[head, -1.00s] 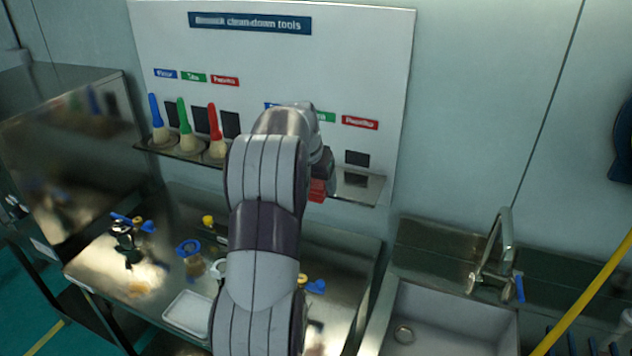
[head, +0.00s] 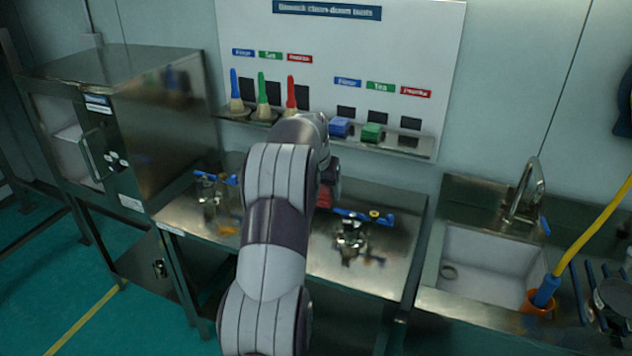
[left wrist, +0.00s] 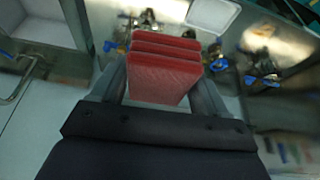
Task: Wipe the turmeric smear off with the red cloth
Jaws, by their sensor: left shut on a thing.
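The red cloth (left wrist: 160,65), a folded block, is held between the two fingers of my left gripper (left wrist: 165,85) in the left wrist view. In the head view the left gripper (head: 330,182) hangs in front of the tool board above the steel bench, and only a small red part of the cloth (head: 324,196) shows beside my arm. A faint yellow-brown patch, perhaps the turmeric smear (head: 226,228), lies on the left part of the bench (head: 385,277). My arm hides the middle of the bench. My right gripper is not in view.
Fittings with blue handles (head: 352,235) stand on the bench at right and left. A shelf on the tool board holds brushes, a blue block (head: 340,127) and a green block (head: 372,132). A sink (head: 480,262) is at right, a steel cabinet (head: 150,110) at left.

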